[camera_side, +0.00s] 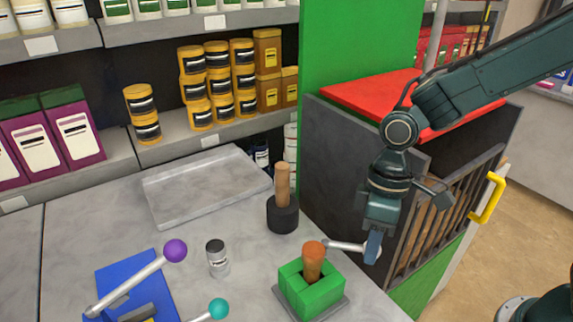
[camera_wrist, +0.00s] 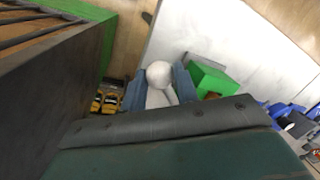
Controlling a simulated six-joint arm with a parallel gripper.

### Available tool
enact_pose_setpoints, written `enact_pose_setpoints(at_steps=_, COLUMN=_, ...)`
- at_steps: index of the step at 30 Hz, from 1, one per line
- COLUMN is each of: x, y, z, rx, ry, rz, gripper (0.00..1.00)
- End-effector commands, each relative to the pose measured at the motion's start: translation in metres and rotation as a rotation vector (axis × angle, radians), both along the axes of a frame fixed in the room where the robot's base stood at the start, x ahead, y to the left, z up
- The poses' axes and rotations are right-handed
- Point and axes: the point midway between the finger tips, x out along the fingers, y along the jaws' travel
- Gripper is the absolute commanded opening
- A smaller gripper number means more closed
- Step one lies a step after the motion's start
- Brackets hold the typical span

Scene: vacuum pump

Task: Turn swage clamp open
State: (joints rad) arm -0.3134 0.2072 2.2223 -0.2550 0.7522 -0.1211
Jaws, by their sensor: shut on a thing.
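A green square block (camera_side: 312,290) stands on a grey plate at the front right of the worktop, with an orange-brown plug (camera_side: 314,258) upright in it. A pale lever (camera_side: 345,246) reaches right from behind the block. My gripper (camera_side: 373,247) points down at its right end. In the wrist view, my gripper (camera_wrist: 160,85) has its blue-grey fingers on both sides of the lever's white ball knob (camera_wrist: 158,73). The lever's base is hidden. I cannot tell from a label which lever is the swage clamp.
Other levers have a purple knob (camera_side: 175,251) and a teal knob (camera_side: 218,309). A small can (camera_side: 217,258), a black cup with a wooden handle (camera_side: 283,215) and a grey tray (camera_side: 160,212) stand behind. A dark slatted crate (camera_side: 405,250) is close beside my gripper.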

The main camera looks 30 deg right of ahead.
Motion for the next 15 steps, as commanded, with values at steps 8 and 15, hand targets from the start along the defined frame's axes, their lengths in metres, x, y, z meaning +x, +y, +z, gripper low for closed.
enact_pose_setpoints(at_steps=8, x=-0.014, y=0.016, z=0.001, rx=0.002, ry=-0.004, rz=-0.249, gripper=0.00)
enact_pose_setpoints(at_steps=15, x=-0.021, y=0.031, z=0.000, rx=0.001, ry=-0.003, rz=-0.451, gripper=0.00)
